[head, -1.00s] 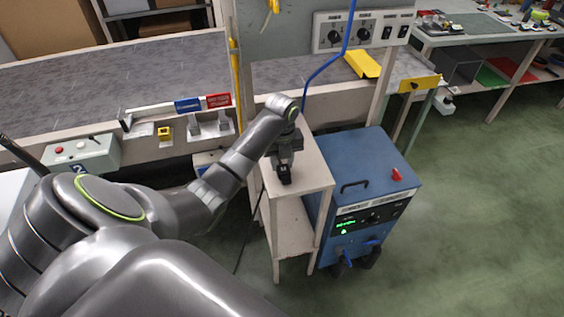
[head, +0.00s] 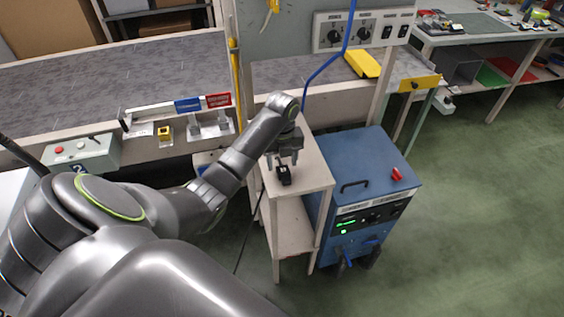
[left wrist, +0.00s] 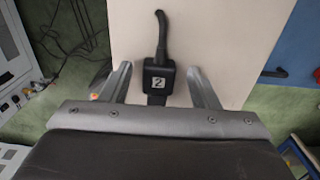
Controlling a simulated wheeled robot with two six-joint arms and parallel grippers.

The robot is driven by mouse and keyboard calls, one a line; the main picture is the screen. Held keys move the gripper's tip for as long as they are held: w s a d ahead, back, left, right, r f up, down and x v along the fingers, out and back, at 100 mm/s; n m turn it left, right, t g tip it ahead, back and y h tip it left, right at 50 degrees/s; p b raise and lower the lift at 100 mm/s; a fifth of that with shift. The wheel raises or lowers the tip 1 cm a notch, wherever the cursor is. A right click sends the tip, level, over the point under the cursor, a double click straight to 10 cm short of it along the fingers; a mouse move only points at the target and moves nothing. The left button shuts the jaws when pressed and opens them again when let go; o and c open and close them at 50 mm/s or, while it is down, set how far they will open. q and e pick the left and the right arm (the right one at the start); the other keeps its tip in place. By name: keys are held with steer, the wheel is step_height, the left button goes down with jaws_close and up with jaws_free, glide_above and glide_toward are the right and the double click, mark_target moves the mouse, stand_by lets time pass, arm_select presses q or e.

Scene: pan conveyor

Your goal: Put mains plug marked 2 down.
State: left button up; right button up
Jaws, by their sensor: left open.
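The mains plug marked 2 (left wrist: 158,80) is black with a white "2" label and a black cable running away from it. It lies on the pale top of a small stand (head: 312,172); the plug also shows in the head view (head: 284,176). My left gripper (head: 283,160) is open just above the stand top. In the left wrist view its two fingers (left wrist: 160,86) are spread on either side of the plug, with a gap at each side. My right gripper is in neither view.
A blue machine (head: 372,172) with a black handle and a red knob stands right of the stand. A conveyor (head: 110,85) runs behind at left. A yellow block (head: 362,64) lies on the bench behind. Green floor (head: 480,200) is clear at right.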

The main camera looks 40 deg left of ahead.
mark_target(282, 166)
arm_select(q)
step_height(282, 166, up, 4)
steer(key=shift+w+f, duration=0.1)
steer(key=shift+f, duration=0.1)
step_height(282, 166, up, 8)
steer(key=p, duration=0.6)
steer(key=shift+f+p, duration=0.15)
steer(key=shift+p, duration=0.2)
stand_by(0.7)
